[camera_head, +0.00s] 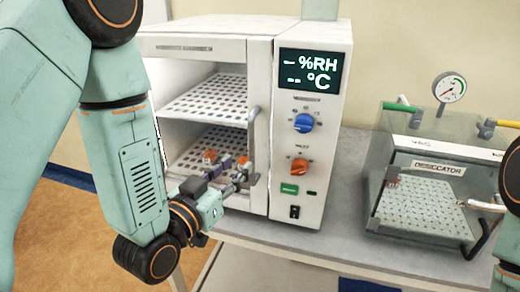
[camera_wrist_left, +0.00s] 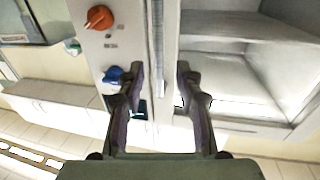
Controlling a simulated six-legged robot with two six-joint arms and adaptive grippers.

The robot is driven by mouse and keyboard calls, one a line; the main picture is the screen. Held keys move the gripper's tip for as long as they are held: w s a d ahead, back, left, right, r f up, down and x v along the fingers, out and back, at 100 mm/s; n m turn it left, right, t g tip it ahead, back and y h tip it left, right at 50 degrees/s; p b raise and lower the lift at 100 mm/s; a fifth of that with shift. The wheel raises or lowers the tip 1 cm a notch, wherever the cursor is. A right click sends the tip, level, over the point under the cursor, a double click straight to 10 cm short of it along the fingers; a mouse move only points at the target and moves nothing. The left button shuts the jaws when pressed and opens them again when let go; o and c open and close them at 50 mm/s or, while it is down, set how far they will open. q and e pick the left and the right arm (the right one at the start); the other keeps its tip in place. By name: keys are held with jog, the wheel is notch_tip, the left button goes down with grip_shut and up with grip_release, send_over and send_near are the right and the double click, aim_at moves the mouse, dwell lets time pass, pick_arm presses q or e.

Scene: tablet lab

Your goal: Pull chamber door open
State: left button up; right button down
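The chamber is a white box with two perforated shelves visible inside. Its door (camera_head: 258,70) is at the front, with a grey vertical handle (camera_head: 252,150) on its right side beside the control panel. The door looks closed; the shelves seem to show through its window. My left gripper (camera_head: 238,177) is at the handle's lower part. In the left wrist view, my left gripper (camera_wrist_left: 159,70) is open, with its fingers on either side of the pale handle (camera_wrist_left: 158,45) and visible gaps. Whether a finger touches it is unclear.
The control panel (camera_head: 312,130) has a display, a blue knob (camera_head: 304,123) and an orange knob (camera_head: 299,166). A clear desiccator (camera_head: 432,195) with a gauge (camera_head: 449,88) stands on the right of the grey bench (camera_head: 345,190). My right arm shows at the right edge.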

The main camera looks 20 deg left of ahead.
aim_at(250, 154)
pick_arm(q)
jog(key=x, duration=0.3)
jog(key=p+x, duration=0.1)
jog(key=x, duration=0.2)
jog(key=shift+w+d, duration=0.3)
jog(key=shift+w+a, duration=0.15)
jog(key=shift+w, duration=0.05)
jog(key=shift+a, duration=0.1)
jog(key=shift+r, duration=0.1)
jog(key=shift+w+d, duration=0.15)
jog(key=shift+d, duration=0.2)
jog(key=shift+c, duration=1.4)
jog(key=shift+a, duration=0.2)
jog(key=c, duration=0.3)
grip_shut()
